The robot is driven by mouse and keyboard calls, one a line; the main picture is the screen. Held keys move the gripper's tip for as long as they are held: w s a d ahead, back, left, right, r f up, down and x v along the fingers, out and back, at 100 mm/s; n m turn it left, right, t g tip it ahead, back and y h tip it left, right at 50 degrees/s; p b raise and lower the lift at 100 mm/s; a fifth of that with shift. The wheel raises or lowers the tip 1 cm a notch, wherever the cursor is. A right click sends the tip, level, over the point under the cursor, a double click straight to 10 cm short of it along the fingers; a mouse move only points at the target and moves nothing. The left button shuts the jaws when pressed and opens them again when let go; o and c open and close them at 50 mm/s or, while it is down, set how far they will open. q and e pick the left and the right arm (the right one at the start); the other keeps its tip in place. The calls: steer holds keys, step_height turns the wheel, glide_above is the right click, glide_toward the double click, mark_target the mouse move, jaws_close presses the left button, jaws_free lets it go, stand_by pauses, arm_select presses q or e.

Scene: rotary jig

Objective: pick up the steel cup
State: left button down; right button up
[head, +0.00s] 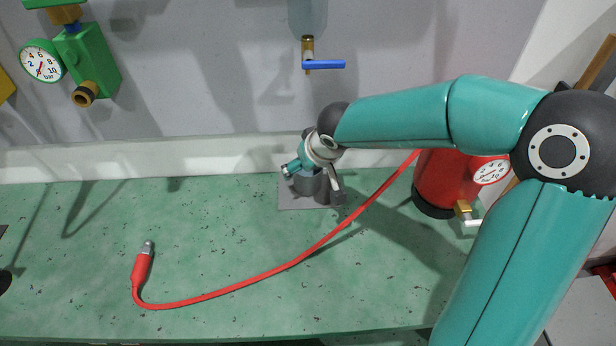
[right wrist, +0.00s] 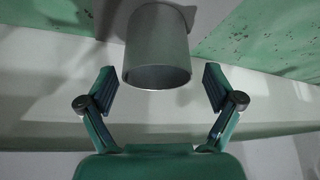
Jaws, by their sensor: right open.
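The steel cup (head: 308,185) stands on a small grey plate (head: 286,201) at the back middle of the green bench, partly hidden by my right gripper (head: 315,181). In the right wrist view the cup (right wrist: 157,48) is a plain grey cylinder, with its round end facing my gripper. My right gripper (right wrist: 161,88) is open and empty, its fingers spread wider than the cup. The cup lies between and a little beyond the fingertips, with a gap on each side. My left gripper is not in view.
A red hose (head: 240,284) with a metal end crosses the bench and passes right of the cup. A red tank (head: 438,180) with a gauge stands at the right. A blue-handled valve (head: 324,64) and a green regulator (head: 88,58) are on the back wall.

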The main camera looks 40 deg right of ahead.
steer(key=x, duration=0.4)
steer(key=shift+d+f, duration=0.15)
steer(key=shift+f, duration=0.05)
steer(key=shift+c, duration=0.3)
steer(key=c, duration=1.3)
steer(key=shift+r, duration=0.15)
